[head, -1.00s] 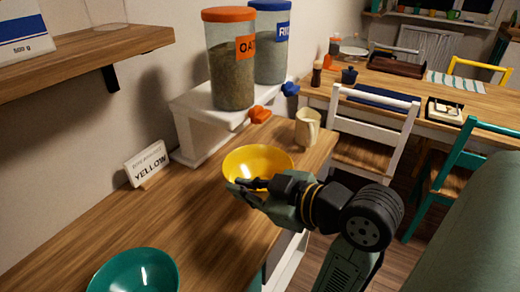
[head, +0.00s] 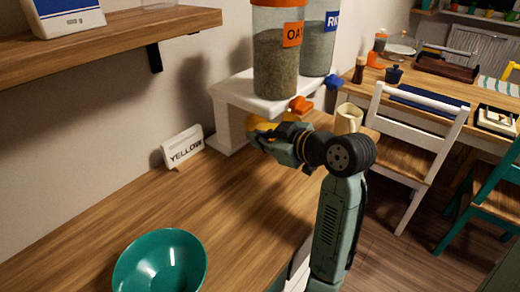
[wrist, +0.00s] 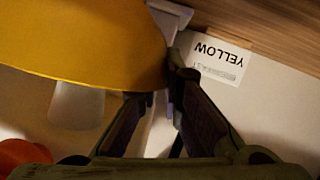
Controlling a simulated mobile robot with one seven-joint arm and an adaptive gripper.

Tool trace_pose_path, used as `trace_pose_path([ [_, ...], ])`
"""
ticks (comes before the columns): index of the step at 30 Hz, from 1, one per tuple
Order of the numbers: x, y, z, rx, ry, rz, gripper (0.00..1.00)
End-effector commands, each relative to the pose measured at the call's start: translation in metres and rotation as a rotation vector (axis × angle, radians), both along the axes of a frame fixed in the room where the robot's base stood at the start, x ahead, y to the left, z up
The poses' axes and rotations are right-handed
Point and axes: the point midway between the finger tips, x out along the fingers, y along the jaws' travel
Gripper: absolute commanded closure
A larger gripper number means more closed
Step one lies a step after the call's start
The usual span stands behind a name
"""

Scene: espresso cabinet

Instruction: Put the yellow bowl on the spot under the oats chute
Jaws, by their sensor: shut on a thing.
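The yellow bowl (head: 262,122) is mostly hidden behind my gripper in the head view. It lies just left of the orange oats chute (head: 301,104), by the front of the white stand. My gripper (head: 257,136) is shut on the bowl. In the wrist view the bowl (wrist: 85,42) fills the upper left, and my gripper's fingers (wrist: 160,88) are at its rim. The oats container (head: 277,62), with an orange lid, stands on the white stand (head: 229,126). The spot under the chute is hidden. I cannot tell whether the bowl touches the counter.
A rice container (head: 321,48) with a blue chute (head: 334,82) stands beside the oats. A YELLOW sign (head: 184,147) stands left, a cream jug (head: 348,119) right. A teal bowl (head: 160,262) is at the near left. The counter between is clear.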

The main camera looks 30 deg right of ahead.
Motion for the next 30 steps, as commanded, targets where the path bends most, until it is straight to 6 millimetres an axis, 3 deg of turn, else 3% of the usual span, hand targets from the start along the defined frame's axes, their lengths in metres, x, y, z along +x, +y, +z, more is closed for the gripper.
trace_pose_path([
  [9, 0.001, -0.001, -0.036, 0.000, -0.002, -0.001, 1.00],
  [21, 0.001, 0.000, -0.039, -0.001, -0.002, 0.000, 1.00],
  [22, 0.001, 0.000, -0.038, 0.000, 0.000, 0.000, 0.91],
  [30, 0.001, 0.000, -0.038, 0.001, 0.000, 0.000, 0.73],
])
